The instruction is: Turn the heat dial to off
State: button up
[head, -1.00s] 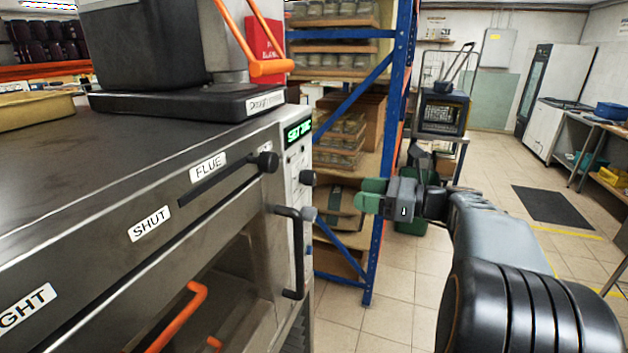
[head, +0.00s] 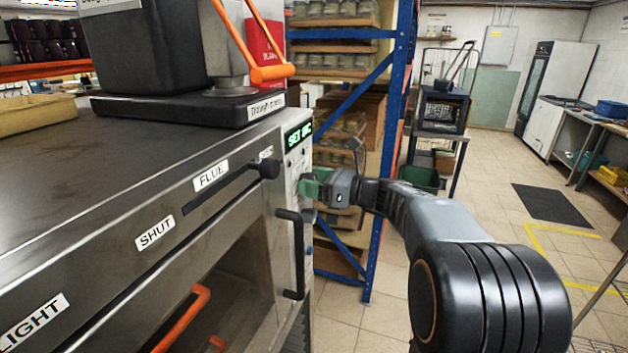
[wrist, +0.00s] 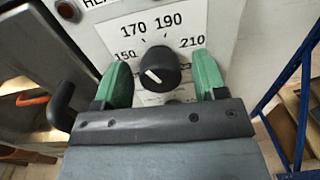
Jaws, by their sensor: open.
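The heat dial (wrist: 160,68) is a round black knob on the oven's white control panel, with 150, 170, 190 and 210 printed around it. A short white mark shows on the left part of its face, on the side of the 150. My gripper (head: 311,186) is open at the panel, its green fingers on either side of the dial in the wrist view. Whether the fingers touch the dial, I cannot tell. The lower part of the scale is hidden by my gripper. In the head view the fingers cover the dial.
A green-lit display (head: 299,135) sits above the dial. A blue-framed shelf rack (head: 392,150) stands behind; the floor at right is open.

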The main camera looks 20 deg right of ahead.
jog(key=shift+a, duration=0.1)
jog(key=c, duration=0.9)
jog(key=shift+f+n+b, duration=0.15)
jog(key=shift+n+b, duration=0.15)
jog(key=shift+b, duration=0.25)
jog(key=n+b, duration=0.3)
jog(key=shift+f+b, duration=0.2)
jog(key=shift+b, duration=0.2)
jog(key=n+b, duration=0.6)
jog(key=b, duration=0.1)
jog(key=shift+w+n, duration=0.1)
jog(key=shift+n, duration=0.2)
jog(key=n+b, duration=0.5)
jog(key=shift+n+y, duration=0.3)
jog(key=shift+r+n+b, duration=0.2)
jog(key=shift+n+b, duration=1.4)
jog(key=shift+n, duration=0.7)
